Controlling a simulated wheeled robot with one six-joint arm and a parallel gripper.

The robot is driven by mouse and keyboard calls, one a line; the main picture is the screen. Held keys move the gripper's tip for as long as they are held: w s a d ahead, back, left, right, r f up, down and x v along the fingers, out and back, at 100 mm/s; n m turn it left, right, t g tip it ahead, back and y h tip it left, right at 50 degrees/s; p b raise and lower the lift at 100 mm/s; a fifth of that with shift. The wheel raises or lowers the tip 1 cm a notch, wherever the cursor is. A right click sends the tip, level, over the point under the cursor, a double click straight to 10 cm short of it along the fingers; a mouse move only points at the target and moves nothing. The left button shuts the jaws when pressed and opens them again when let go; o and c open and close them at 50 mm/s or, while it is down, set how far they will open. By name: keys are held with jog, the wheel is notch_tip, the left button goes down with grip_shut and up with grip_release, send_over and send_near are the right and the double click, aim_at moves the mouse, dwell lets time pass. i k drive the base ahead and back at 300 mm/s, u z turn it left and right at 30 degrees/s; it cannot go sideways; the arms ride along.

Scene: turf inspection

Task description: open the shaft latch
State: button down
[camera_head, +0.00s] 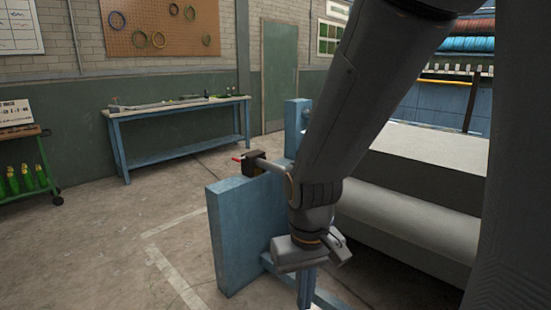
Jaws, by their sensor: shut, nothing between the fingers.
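The shaft latch seems to be the dark block (254,163) on the blue stand (236,235), left of my arm. A grey shaft (273,166) runs from it toward the right, and a thin red-tipped piece (237,158) sticks out at its left. My arm comes down from the upper right, and its wrist is in front of the stand, lower and to the right of the block. The wrist hides the right end of the shaft. I cannot tell the latch's state.
A large grey roller (405,228) lies under a pale flat cover (430,153) right of my arm. A second blue post (296,125) stands behind. A blue workbench (180,113) stands by the back wall.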

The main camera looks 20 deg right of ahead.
aim_at(250, 155)
jog(key=u, duration=0.25)
jog(key=i, duration=2.25)
jog(key=z, duration=0.5)
